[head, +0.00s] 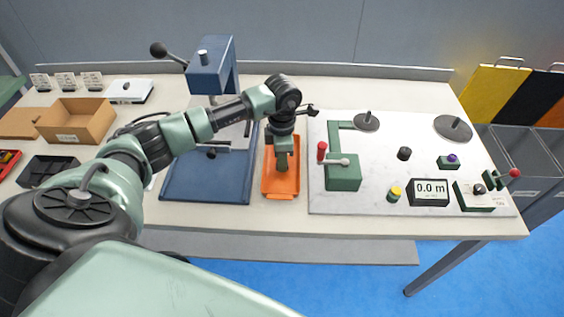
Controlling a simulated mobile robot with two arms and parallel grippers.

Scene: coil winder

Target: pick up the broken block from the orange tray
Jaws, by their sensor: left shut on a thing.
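The orange tray (282,189) lies on the table between the blue press and the white winder board. My left gripper (283,167) points down over the middle of the tray. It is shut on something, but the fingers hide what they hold. I cannot make out the broken block's shape or whether it touches the tray floor. The right gripper is not in view.
A blue press (212,68) stands left of the tray. A white board (403,125) with a green winder (342,174), a meter (429,192) and knobs lies to the right. Cardboard boxes (76,120) stand at the left. Grey bins (515,150) stand beyond the table's right end.

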